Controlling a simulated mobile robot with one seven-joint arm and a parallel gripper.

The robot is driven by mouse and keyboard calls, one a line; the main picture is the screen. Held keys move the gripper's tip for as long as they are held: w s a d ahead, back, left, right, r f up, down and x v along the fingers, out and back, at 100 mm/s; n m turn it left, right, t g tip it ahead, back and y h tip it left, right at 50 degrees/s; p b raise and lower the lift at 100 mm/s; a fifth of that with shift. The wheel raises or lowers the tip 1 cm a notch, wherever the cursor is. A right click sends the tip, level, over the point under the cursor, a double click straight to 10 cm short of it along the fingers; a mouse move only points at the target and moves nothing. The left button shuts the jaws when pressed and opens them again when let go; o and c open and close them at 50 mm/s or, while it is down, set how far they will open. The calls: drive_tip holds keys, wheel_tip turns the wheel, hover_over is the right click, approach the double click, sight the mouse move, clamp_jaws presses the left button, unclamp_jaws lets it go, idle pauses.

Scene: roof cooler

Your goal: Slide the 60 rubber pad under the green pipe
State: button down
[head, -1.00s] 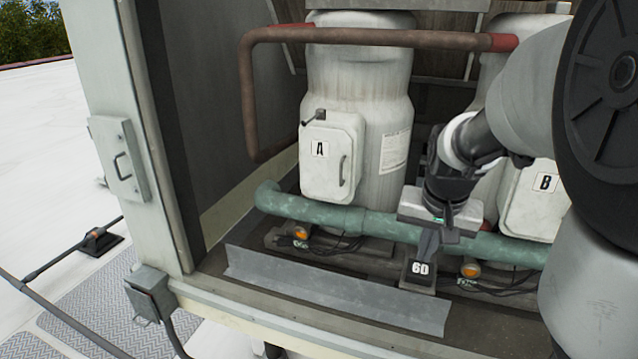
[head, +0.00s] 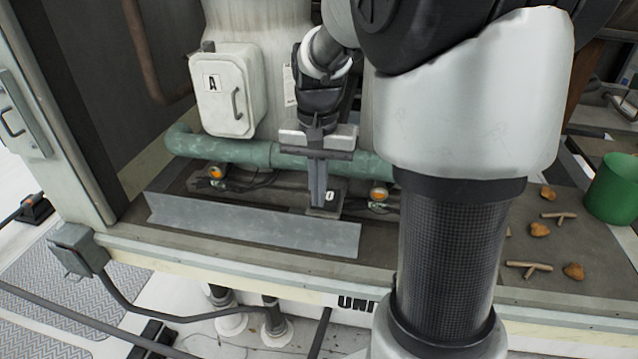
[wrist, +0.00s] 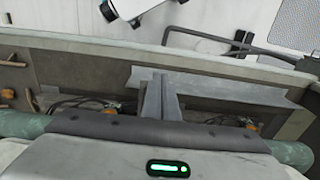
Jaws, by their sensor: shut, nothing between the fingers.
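The 60 rubber pad (head: 331,198) is a small dark block with a white number, on the floor of the cooler bay in the head view. Only the 0 shows; my fingers hide the rest. The green pipe (head: 232,150) runs across the bay behind it, and my gripper covers part of the pipe. My gripper (head: 318,203) points down, shut and empty, its fingertips at the pad's left side. I cannot tell whether they touch it. In the wrist view the shut fingers (wrist: 158,80) and the pipe (wrist: 22,124) show, but I cannot make out the pad.
A grey metal angle strip (head: 250,222) lies along the front of the bay. Orange-capped fittings (head: 378,194) with dark cables sit near the pipe. The white box A (head: 222,95) hangs above it.

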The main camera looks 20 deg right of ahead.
sight(326, 199)
drive_tip(key=w+d+f, duration=0.2)
drive_tip(key=w+f, duration=0.1)
drive_tip(key=f, duration=0.3)
drive_tip(key=shift+w+d+f+p, duration=0.15)
drive_tip(key=shift+f+p, duration=0.15)
drive_tip(key=shift+p, duration=0.05)
drive_tip(key=w+d, duration=0.2)
drive_tip(key=w, duration=0.1)
drive_tip(key=w+d, duration=0.1)
drive_tip(key=w, duration=0.1)
drive_tip(key=shift+w+d+f+p, duration=0.1)
drive_tip(key=shift+w+d+p, duration=0.1)
drive_tip(key=shift+d+p, duration=0.15)
drive_tip(key=shift+s+a, duration=0.15)
drive_tip(key=shift+s, duration=0.1)
